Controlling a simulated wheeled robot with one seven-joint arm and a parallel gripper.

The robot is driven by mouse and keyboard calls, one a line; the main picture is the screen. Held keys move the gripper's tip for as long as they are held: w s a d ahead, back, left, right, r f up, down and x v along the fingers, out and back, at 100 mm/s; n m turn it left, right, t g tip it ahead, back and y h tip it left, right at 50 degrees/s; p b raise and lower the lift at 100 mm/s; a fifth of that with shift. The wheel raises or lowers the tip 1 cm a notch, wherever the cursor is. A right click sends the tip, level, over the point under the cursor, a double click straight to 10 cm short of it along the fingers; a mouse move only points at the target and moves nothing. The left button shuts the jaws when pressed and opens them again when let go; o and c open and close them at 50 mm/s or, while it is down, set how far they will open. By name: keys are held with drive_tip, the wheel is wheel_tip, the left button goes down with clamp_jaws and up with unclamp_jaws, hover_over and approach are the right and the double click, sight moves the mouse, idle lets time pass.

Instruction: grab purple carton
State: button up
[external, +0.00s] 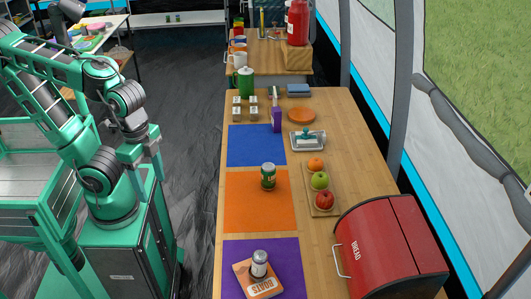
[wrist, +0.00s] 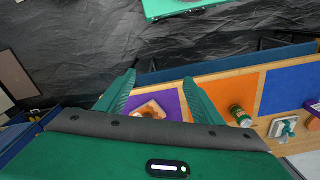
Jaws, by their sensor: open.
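The purple carton (external: 277,119) stands upright on the wooden table, by the far right corner of the blue mat (external: 256,146). A white dish with a teal-topped item (external: 307,139) is just to its near right. My gripper (external: 148,155) is off the table to the left, well apart from the carton. In the wrist view my gripper's two green fingers (wrist: 159,82) are spread wide with nothing between them.
A green can (external: 268,177) stands on the orange mat (external: 240,200). A shaker stands on the oats box (external: 257,278) on the purple mat. A fruit board (external: 321,207) and red bread box (external: 392,244) line the right. Small white containers (external: 245,107) and an orange plate (external: 302,115) flank the carton.

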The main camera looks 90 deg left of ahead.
drive_tip(key=w+a+f+n+t+h, duration=0.15)
drive_tip(key=w+n, duration=0.35)
drive_tip(key=w, duration=0.5)
drive_tip(key=w+a+n+t, duration=0.1)
drive_tip(key=w+a+n, duration=0.2)
drive_tip(key=w+n, duration=0.45)
drive_tip(key=w+a+n+t+h, duration=0.1)
drive_tip(key=w+a+n+t, duration=0.3)
drive_tip(key=w+a+n, duration=0.95)
drive_tip(key=r+n+t+y, duration=0.1)
drive_tip(key=n+t+y, duration=0.5)
drive_tip(key=n, duration=1)
hover_over(273, 114)
drive_tip(key=s, duration=0.4)
drive_tip(key=shift+t+h, duration=0.35)
drive_tip(key=shift+t, duration=0.1)
drive_tip(key=f, duration=1.8)
drive_tip(key=shift+s+d+f, duration=0.1)
drive_tip(key=shift+s+f, duration=0.05)
drive_tip(key=shift+s, duration=0.15)
drive_tip(key=shift+f, duration=0.35)
drive_tip(key=shift+w+f, duration=0.2)
drive_tip(key=shift+w, duration=0.15)
drive_tip(key=x, duration=1)
drive_tip(key=shift+a, duration=0.35)
